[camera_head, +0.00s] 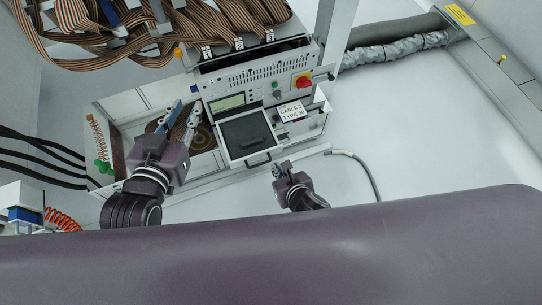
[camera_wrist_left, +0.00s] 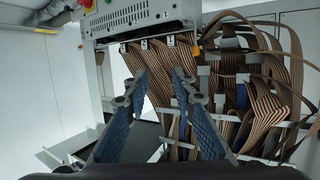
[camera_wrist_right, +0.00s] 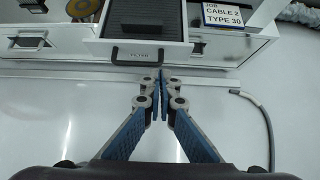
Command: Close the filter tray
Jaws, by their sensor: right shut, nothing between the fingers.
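The filter tray (camera_head: 236,153) is a white drawer with a dark inside. It stands pulled out from the front of the test handler (camera_head: 222,84). Its black handle (camera_head: 258,161) is on its near edge; the handle also shows in the right wrist view (camera_wrist_right: 138,62), at the top. My right gripper (camera_head: 281,169) is shut and empty, just in front of the tray and slightly right of the handle, apparently apart from it. My left gripper (camera_head: 182,112) is open and empty, left of the tray, over the bay with the brown reel (camera_head: 203,138).
A white label reading cable type (camera_head: 292,111) and a red knob (camera_head: 301,81) are right of the tray. Brown ribbon cables (camera_head: 150,35) crowd the back left. A grey cable (camera_head: 362,168) curves over the floor at right. The white floor (camera_head: 430,130) beyond is clear.

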